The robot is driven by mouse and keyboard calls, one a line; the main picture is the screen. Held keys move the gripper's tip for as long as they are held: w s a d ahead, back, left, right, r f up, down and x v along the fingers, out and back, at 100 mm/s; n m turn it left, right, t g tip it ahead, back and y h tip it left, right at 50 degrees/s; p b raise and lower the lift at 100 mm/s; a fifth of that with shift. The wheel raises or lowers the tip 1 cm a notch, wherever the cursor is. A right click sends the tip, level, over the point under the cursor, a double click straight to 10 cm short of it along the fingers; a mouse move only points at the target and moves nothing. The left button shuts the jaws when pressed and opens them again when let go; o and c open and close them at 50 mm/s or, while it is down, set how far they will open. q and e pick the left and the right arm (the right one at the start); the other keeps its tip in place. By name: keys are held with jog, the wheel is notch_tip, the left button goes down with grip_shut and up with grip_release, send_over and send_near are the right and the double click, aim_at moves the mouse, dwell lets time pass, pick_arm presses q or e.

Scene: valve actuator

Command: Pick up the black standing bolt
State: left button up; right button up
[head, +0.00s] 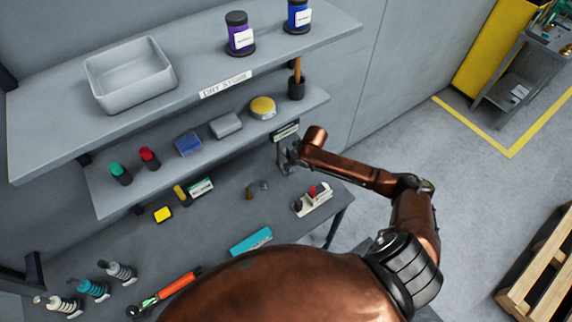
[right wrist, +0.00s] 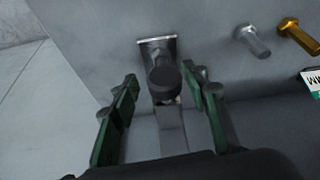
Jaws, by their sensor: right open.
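My right gripper (head: 287,158) hangs over the back of the workbench, just in front of the middle shelf. In the right wrist view its two green-padded fingers (right wrist: 160,78) are open, one on each side of a dark, round-topped piece (right wrist: 163,76) that appears to be the black standing bolt. I cannot tell whether either finger touches it. In the head view the gripper hides that spot. A grey bolt (right wrist: 252,41) and a brass bolt (right wrist: 298,36) stand to the right in the wrist view. They also show in the head view, grey (head: 264,185) and brass (head: 249,194). My left gripper is out of view.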

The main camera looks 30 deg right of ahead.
jog(key=shift+p+x, duration=0.6)
jog(key=shift+x, duration=2.5)
jog(key=shift+a, duration=0.2)
jog(key=shift+c, duration=0.3)
grip_shut()
